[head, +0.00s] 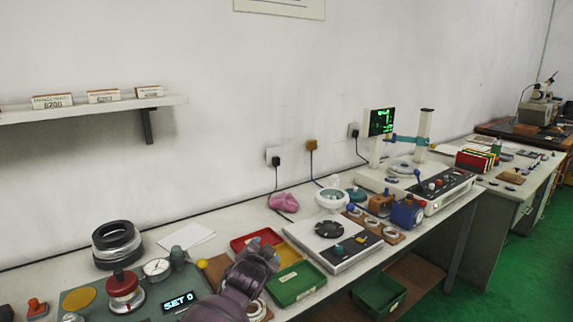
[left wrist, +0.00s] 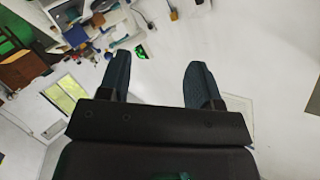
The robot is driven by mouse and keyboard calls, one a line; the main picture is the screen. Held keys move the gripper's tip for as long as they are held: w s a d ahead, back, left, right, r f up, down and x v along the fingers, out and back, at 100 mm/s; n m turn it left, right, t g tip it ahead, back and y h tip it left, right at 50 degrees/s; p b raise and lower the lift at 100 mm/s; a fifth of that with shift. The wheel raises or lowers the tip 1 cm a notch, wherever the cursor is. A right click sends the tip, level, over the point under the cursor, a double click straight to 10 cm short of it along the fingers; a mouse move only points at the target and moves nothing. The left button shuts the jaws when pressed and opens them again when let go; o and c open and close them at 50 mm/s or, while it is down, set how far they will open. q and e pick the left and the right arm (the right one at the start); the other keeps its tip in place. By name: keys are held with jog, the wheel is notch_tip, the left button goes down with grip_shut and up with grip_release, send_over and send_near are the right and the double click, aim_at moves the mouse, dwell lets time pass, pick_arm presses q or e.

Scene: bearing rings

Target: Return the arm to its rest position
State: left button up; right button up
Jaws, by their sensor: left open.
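My left gripper (left wrist: 159,72) shows in the left wrist view with its two dark fingers apart and nothing between them. Behind it are pale wall and, at the upper left, a bench with equipment seen at a steep tilt. A mauve arm link of mine (head: 238,285) rises from the bottom of the head view, over the front of the bench (head: 205,247). No gripper fingers can be made out there. My right gripper is not in view.
Beside the arm link are a green tray (head: 297,284), a red tray (head: 243,243) and a display reading SET 0 (head: 179,302). A stack of dark rings (head: 117,238) stands at left. A wall shelf (head: 95,111) holds small boxes. A green bin (head: 379,293) sits lower right.

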pick_arm(q)
jog(key=s+a+f+n+g+y, duration=0.1)
jog(key=s+a+f, duration=0.6)
jog(key=s, duration=0.7)
jog(key=s+a+f+n+g+y, duration=0.1)
jog(key=s+a+f+n, duration=0.3)
jog(key=s, duration=1)
jog(key=s+a+f+n, duration=0.3)
jog(key=s+a+f, duration=0.6)
jog(key=s, duration=0.5)
jog(key=shift+s+a+f+g+y, duration=0.3)
jog(key=shift+a+f+g+y, duration=0.1)
jog(key=shift+a, duration=0.45)
